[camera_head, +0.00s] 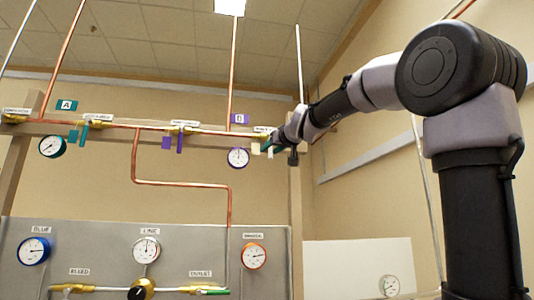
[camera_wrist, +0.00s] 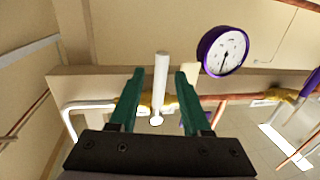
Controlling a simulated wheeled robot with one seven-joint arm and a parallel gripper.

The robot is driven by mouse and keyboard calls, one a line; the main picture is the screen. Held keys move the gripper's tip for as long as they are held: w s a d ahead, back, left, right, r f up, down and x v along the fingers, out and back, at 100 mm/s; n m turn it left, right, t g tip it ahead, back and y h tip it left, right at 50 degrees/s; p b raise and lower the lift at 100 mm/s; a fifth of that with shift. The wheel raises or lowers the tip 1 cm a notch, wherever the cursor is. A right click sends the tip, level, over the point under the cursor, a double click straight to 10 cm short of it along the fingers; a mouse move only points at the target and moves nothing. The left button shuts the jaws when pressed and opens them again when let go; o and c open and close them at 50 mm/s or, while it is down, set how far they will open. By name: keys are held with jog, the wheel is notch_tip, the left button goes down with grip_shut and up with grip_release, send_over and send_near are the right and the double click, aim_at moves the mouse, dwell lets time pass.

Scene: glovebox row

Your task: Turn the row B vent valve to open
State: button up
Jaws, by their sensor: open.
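The purple B tag (camera_head: 239,118) is on the upper rail. Near the rail's right end, my gripper (camera_head: 263,147) is beside a valve with a small label (camera_head: 262,130) too small to read. In the wrist view, my gripper (camera_wrist: 160,72) has its green fingers apart. A white lever-like bar (camera_wrist: 161,85) appears between them, with no clear contact. Brass fittings (camera_wrist: 145,102) show behind the fingers, partly hidden. A cream plate (camera_wrist: 191,78) is partly behind the right finger. I cannot tell the valve's setting. Another valve has purple handles (camera_head: 180,143).
A purple-rimmed gauge (camera_head: 238,158) hangs close left of my gripper; it also shows in the wrist view (camera_wrist: 222,51). Copper pipe (camera_head: 135,165) runs along the rail and down. A gauge panel (camera_head: 100,262) stands below. The wall right of the rail is mostly clear.

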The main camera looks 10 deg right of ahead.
jog(key=w, duration=0.3)
jog(key=shift+w+a, duration=0.4)
grip_shut()
dwell(1.1)
